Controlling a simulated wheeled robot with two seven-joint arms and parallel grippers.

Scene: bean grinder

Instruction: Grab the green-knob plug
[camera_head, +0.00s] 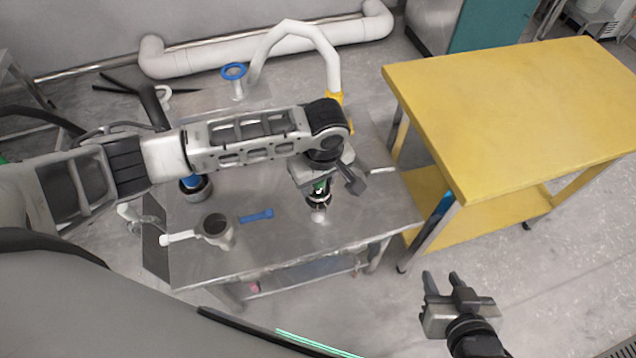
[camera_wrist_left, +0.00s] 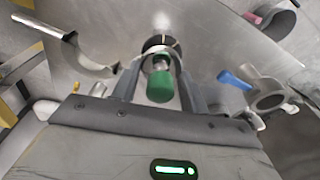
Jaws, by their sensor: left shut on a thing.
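The green-knob plug shows its round green knob (camera_wrist_left: 160,87) between the two fingers of my left gripper (camera_wrist_left: 158,62) in the left wrist view. The gripper is shut on it. In the head view a little of the green knob (camera_head: 320,186) shows under my left gripper (camera_head: 318,192), above the right part of the metal table (camera_head: 370,215). The plug's lower part has a dark ring and a pale tip; I cannot tell whether it touches the tabletop. My right gripper (camera_head: 440,282) is open and empty over the floor, right of the metal table.
A blue-rimmed funnel (camera_head: 234,73) is at the back. A yellow table (camera_head: 520,105) stands at right.

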